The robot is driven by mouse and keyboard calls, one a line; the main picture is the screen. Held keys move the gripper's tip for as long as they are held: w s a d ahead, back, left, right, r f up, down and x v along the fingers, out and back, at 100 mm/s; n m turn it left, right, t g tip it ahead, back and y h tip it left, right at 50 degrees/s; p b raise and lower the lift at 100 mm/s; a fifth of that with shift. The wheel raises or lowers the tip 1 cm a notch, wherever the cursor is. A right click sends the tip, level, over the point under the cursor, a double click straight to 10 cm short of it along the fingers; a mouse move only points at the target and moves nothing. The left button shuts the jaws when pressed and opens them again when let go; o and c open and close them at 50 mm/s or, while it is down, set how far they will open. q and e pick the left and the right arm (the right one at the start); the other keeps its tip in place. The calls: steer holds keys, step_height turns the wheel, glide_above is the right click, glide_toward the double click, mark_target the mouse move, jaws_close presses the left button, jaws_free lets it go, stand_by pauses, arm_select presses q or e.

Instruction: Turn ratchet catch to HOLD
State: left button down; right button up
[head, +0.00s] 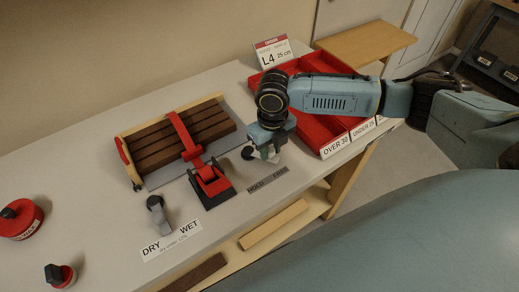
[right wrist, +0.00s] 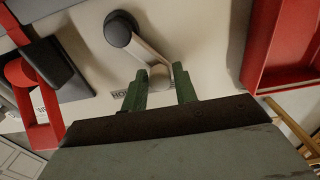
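The ratchet catch shows in the right wrist view as a grey lever with a round black knob (right wrist: 119,28); in the head view its black knob (head: 247,153) shows just left of my right gripper. My right gripper (head: 268,153) is over the catch, pointing down. In the right wrist view its green fingers (right wrist: 160,88) are apart, with the lever's pale end seen between their tips; I cannot tell whether they touch it. The HOLD/FREE label (head: 268,180) lies in front of the catch. The gripper hides part of it in the right wrist view. My left gripper is not in view.
Left of the catch stand a red-and-black clamp (head: 210,183) and a wooden slatted block (head: 180,140) under a red strap. Red bins (head: 318,128) stand close on the right. A grey lever (head: 158,210) stands by the DRY/WET label (head: 172,241). Red-capped items sit far left.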

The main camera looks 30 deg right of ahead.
steer(key=shift+c, duration=1)
steer(key=shift+s+a+r+p, duration=0.1)
steer(key=shift+s+a+p, duration=0.3)
steer(key=shift+a+p, duration=0.25)
steer(key=shift+a, duration=0.15)
steer(key=shift+s, duration=0.1)
steer(key=shift+s+a+p, duration=0.15)
steer(key=shift+a+p, duration=0.45)
steer(key=shift+a, duration=0.25)
steer(key=shift+a, duration=0.1)
